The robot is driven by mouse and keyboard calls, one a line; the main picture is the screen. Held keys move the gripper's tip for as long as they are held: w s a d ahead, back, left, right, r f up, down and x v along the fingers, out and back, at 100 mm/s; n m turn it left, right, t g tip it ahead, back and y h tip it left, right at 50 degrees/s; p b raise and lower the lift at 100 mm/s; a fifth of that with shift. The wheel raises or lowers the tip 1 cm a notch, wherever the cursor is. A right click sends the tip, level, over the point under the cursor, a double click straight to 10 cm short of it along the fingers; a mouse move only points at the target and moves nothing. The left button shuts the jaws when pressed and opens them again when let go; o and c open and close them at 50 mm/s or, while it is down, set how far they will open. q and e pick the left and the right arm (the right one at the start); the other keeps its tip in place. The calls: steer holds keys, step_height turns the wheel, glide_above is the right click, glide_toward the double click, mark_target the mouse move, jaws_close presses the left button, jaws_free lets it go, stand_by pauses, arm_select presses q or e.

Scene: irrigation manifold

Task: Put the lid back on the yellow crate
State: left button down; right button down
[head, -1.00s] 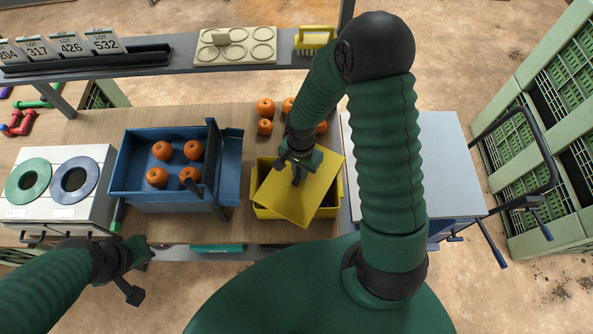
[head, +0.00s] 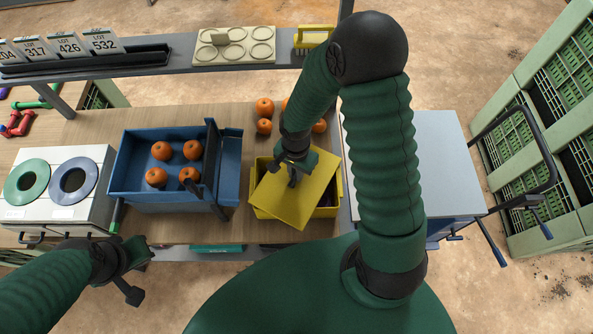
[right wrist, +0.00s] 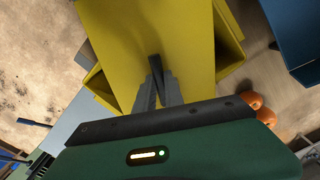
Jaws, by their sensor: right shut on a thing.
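The yellow crate (head: 258,168) stands on the wooden table in front of me, and its walls show around the lid's edges. The flat yellow lid (head: 290,208) lies over it, turned at an angle to the crate, so openings show at the sides. My right gripper (head: 294,181) is shut on the lid's handle above the lid; in the right wrist view the fingers close on a dark handle (right wrist: 155,68). I cannot tell whether the lid touches the rim. My left gripper (head: 138,271) hangs at the table's front edge, apart from the crate; its jaw opening is unclear.
A blue bin (head: 120,178) with several oranges stands left of the crate. More oranges (head: 264,107) lie behind the crate. A white unit with two round openings (head: 102,160) is at far left. A grey-topped cart (head: 440,160) is on the right.

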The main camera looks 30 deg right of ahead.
steer(key=shift+a+r, duration=0.1)
steer(key=shift+a, duration=0.4)
arm_select(q)
steer(key=shift+a+f, duration=0.1)
steer(key=shift+a, duration=0.05)
arm_select(e)
steer(key=shift+d+f, duration=0.25)
steer(key=shift+d, duration=0.4)
arm_select(q)
steer(key=shift+a, duration=0.3)
arm_select(e)
steer(key=shift+a, duration=0.35)
arm_select(q)
steer(key=shift+d, duration=0.1)
arm_select(e)
steer(key=c, duration=1.5)
jaws_free()
steer(key=shift+d, duration=0.15)
steer(key=shift+c, duration=0.2)
steer(key=o, duration=0.7)
steer(key=shift+c, duration=0.2)
